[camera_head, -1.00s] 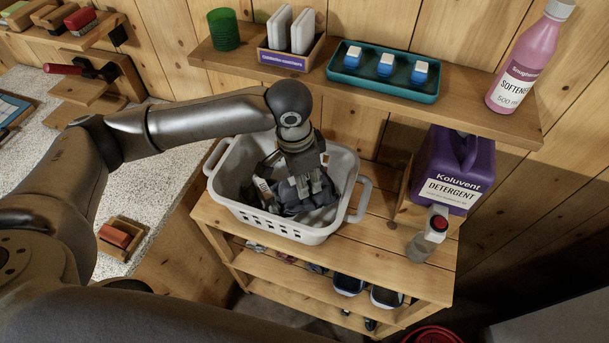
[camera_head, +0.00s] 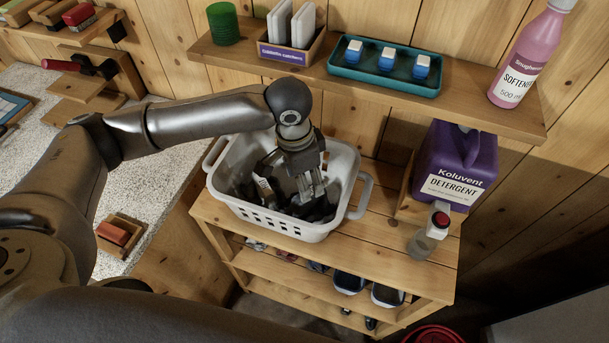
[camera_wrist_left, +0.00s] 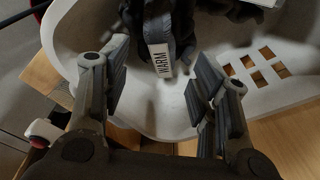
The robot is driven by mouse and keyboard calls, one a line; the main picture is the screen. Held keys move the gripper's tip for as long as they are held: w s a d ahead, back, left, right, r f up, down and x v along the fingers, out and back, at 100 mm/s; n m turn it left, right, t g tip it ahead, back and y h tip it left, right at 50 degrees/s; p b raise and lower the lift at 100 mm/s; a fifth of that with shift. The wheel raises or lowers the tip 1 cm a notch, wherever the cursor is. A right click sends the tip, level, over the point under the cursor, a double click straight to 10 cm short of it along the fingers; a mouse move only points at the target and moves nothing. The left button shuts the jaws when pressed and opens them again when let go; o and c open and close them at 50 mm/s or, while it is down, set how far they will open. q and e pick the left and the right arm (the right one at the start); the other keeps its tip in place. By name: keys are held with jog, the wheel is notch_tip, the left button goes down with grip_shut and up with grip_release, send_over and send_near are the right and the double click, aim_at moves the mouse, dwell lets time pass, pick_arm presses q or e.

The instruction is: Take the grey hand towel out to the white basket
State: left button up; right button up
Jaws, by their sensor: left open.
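The white basket (camera_head: 343,217) stands upright on the top of a pine rack, and its inner wall also shows in the wrist view (camera_wrist_left: 70,35). Dark cloth (camera_head: 263,188) lies inside it. In the wrist view the dark cloth (camera_wrist_left: 185,25) bears a white tag reading WARM (camera_wrist_left: 159,45). I cannot tell which folds are the grey hand towel. My left gripper (camera_head: 313,192) points down into the basket. In the wrist view its fingers (camera_wrist_left: 160,85) are spread with a bare gap between them, and the tagged cloth lies beyond the tips. My right gripper is out of view.
A purple detergent jug (camera_head: 455,165) and a small red-capped bottle (camera_head: 428,238) stand right of the basket. A shelf (camera_head: 480,115) above holds a teal tray (camera_head: 340,72) and a pink softener bottle (camera_head: 528,58). A speckled counter (camera_head: 165,150) lies left.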

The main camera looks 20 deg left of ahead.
pick_arm(q)
notch_tip(320, 180, up, 12)
jog(key=s+a, duration=0.1)
dwell(0.4)
jog(key=shift+f, duration=0.15)
dwell(0.4)
